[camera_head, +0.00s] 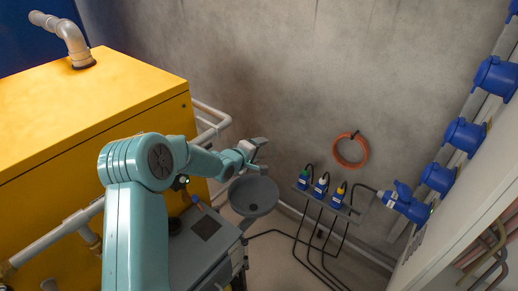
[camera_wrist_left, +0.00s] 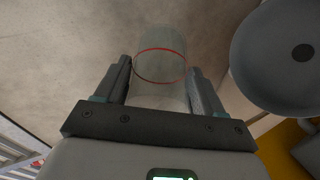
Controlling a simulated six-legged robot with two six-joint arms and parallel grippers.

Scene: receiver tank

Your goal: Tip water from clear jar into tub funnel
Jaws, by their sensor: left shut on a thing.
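My left gripper (camera_head: 252,152) reaches out in front of the yellow cabinet. In the left wrist view my left gripper (camera_wrist_left: 164,82) is shut on the clear jar (camera_wrist_left: 160,68), one finger on each side. The jar is a see-through cylinder with a red ring around it. I cannot make out any water in it or tell how far it tilts. In the head view the jar is hard to discern. The round grey funnel (camera_head: 254,194) is just below the gripper. In the left wrist view the funnel (camera_wrist_left: 277,60), with a dark central hole, is to the right, apart from the jar.
A yellow cabinet (camera_head: 90,120) with pipes is at left. A grey box (camera_head: 200,260) stands beside the funnel. Bare wall is behind.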

